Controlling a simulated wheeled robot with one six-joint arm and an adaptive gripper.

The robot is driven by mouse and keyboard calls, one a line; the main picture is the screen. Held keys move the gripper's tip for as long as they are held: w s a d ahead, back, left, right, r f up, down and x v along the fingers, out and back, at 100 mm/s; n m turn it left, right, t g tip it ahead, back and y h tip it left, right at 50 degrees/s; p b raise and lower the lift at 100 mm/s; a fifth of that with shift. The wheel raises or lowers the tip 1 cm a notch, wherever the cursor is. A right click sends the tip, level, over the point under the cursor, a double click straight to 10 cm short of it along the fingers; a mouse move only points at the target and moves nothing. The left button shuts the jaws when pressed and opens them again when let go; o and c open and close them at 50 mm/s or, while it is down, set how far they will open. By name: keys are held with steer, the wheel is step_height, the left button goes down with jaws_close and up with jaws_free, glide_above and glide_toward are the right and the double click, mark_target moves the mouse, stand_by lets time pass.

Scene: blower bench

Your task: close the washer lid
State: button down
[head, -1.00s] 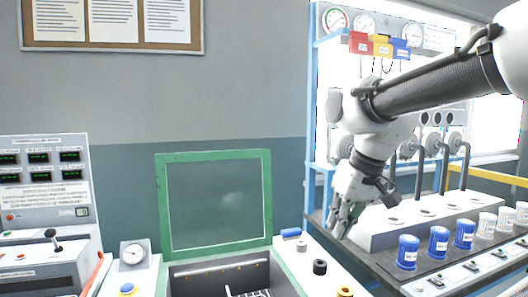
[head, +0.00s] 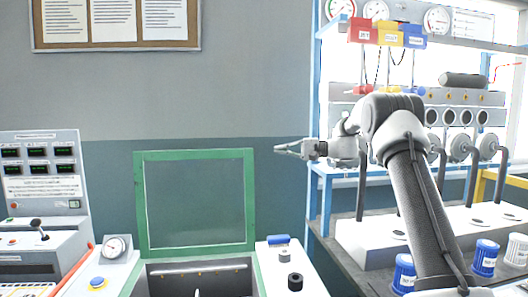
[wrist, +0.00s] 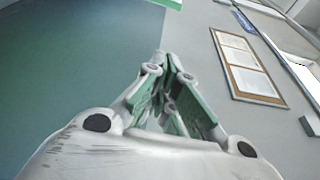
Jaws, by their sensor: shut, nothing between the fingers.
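The washer lid (head: 139,205) is a green frame with a clear pane, standing upright and open at the back of the washer (head: 262,276). The open basin shows below it, cut off by the bottom of the head view. My gripper (head: 277,149) is shut and empty, pointing left, to the right of the lid's top right corner and about level with its top edge. In the wrist view my gripper (wrist: 172,62) has its fingers together, with the wall beyond. A green strip (wrist: 168,3) at the top edge may be part of the lid; I cannot tell.
A control panel (head: 40,170) with a lever and a gauge (head: 116,247) stand left of the washer. A blue-capped piece (head: 278,240) and dark knobs are on its right side. At right is a bench with blue jars (head: 484,258) and pipes. A notice board (head: 117,47) hangs above.

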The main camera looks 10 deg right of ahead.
steer(key=a, duration=0.9)
steer(key=shift+s+a, duration=0.15)
steer(key=shift+s, duration=0.1)
steer(key=shift+s+r, duration=0.1)
